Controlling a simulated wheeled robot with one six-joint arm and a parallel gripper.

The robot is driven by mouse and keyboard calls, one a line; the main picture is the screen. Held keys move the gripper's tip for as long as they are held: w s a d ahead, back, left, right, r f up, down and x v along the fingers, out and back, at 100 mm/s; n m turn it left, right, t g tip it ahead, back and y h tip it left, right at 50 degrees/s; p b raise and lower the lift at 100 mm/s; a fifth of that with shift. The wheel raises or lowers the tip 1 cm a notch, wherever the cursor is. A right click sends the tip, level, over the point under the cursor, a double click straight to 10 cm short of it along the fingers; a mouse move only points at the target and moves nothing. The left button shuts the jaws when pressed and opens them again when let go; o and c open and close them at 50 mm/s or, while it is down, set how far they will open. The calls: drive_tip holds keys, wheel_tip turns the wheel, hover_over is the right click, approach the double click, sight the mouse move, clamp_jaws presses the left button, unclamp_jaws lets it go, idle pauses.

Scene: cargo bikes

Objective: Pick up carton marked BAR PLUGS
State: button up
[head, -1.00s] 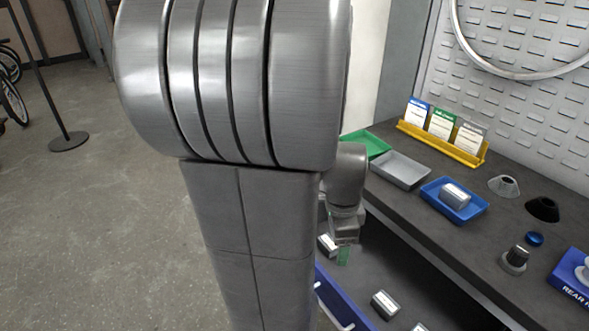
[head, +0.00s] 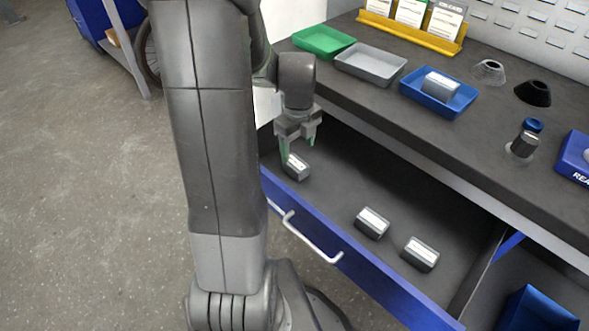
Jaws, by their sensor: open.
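Three small grey cartons with white labels lie in the open blue-fronted drawer (head: 350,262); the print is too small to read, so I cannot tell which is marked BAR PLUGS. One carton (head: 297,168) lies at the drawer's left end, another (head: 372,223) near the middle, and a third (head: 421,254) to its right. A similar carton (head: 440,86) sits in the blue tray (head: 456,106) on the bench. My gripper (head: 299,152) is open with green fingertips, over the left-end carton; one fingertip overlaps its upper left edge in the picture, and contact cannot be told.
The bench top (head: 420,137) overhangs the drawer's back. On it stand a green tray (head: 323,42), a grey tray (head: 370,66), a yellow card rack (head: 411,27), dark cones and a small bottle (head: 524,143). A blue bin (head: 537,312) sits lower right. The drawer floor between cartons is clear.

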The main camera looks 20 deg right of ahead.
sight(296, 163)
drive_tip(key=f, duration=0.2)
drive_tip(key=f+b, duration=0.1)
drive_tip(key=f, duration=0.2)
drive_tip(key=f+b, duration=0.1)
drive_tip(key=f, duration=0.2)
drive_tip(key=shift+w+a, duration=0.15)
drive_tip(key=shift+w, duration=0.1)
drive_tip(key=shift+r, duration=0.1)
drive_tip(key=c, duration=1.1)
